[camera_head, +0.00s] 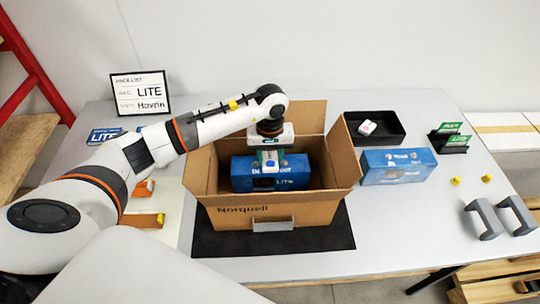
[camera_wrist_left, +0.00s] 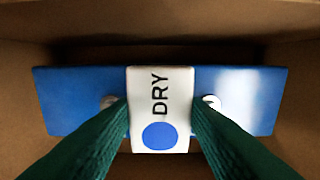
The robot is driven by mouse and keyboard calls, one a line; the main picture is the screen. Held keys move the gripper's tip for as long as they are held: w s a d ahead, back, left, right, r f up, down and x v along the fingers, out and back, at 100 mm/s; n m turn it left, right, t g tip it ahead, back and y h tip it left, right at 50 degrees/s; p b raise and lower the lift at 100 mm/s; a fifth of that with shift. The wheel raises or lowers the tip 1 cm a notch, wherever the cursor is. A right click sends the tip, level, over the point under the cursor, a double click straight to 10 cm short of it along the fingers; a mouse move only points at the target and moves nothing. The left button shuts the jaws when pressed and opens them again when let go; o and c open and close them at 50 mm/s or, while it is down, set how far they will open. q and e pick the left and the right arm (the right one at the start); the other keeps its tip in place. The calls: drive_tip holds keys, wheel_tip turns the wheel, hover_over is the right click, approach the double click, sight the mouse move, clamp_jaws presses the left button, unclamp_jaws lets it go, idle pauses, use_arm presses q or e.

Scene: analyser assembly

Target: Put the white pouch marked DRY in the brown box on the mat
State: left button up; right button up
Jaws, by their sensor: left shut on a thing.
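The white pouch marked DRY, with a blue dot, shows upright between my fingers in the left wrist view (camera_wrist_left: 160,108) and small in the head view (camera_head: 270,164). My left gripper (camera_wrist_left: 160,115) is shut on it, with green fingers on both sides. In the head view my left gripper (camera_head: 270,157) points down into the open brown box (camera_head: 240,215), marked Norquell, on the black mat (camera_head: 325,236). A blue carton (camera_head: 242,178) lies inside the box, behind the pouch in the wrist view. Whether the pouch touches the carton cannot be told. My right gripper is not in view.
The box flaps stand open around my wrist. A black tray (camera_head: 390,137) with a small white item (camera_head: 367,127) and another blue carton (camera_head: 395,177) are at right. Grey handle-like parts (camera_head: 484,218) and yellow pieces lie farther right. A price sign (camera_head: 140,93) stands back left.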

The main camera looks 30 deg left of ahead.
use_arm(q)
drive_tip(key=o, duration=1)
drive_tip(key=shift+o, duration=0.2)
drive_tip(key=shift+r, duration=0.1)
drive_tip(key=shift+r+p, duration=1.1)
drive_tip(key=shift+r, duration=1)
wheel_tip(320, 180, up, 8)
drive_tip(key=p, duration=0.3)
drive_tip(key=shift+f+p, duration=0.15)
drive_tip(key=shift+p, duration=0.2)
